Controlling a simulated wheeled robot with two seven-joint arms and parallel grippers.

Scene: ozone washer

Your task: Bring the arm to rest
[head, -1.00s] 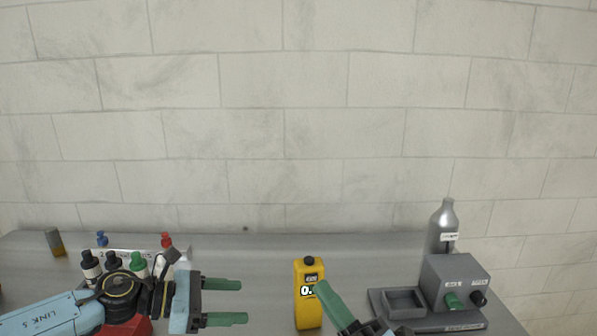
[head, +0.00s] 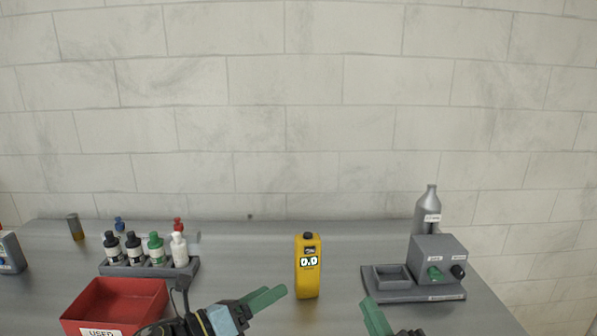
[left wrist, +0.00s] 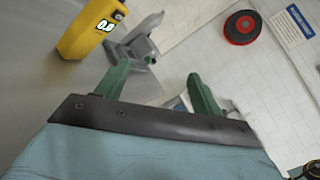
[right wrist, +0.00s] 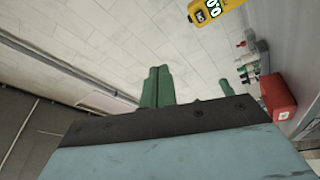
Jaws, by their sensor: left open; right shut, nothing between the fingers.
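My left gripper (head: 265,299) is at the lower middle of the head view, left of and in front of the yellow meter. In the left wrist view its green fingers (left wrist: 158,85) stand wide apart with nothing between them. My right gripper (head: 374,317) is at the bottom edge of the head view, right of the meter and in front of the grey device. In the right wrist view its fingers (right wrist: 157,86) are together and empty. Both grippers are apart from the objects on the table. Most of the right arm is out of the head view.
The yellow meter (head: 307,278) stands upright, reading 0.0. A grey device (head: 438,252) with a square tray and a silver bottle (head: 427,207) are at right. A bottle rack (head: 150,270) and red "USED" bin (head: 116,301) are at left. The table's middle back is clear.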

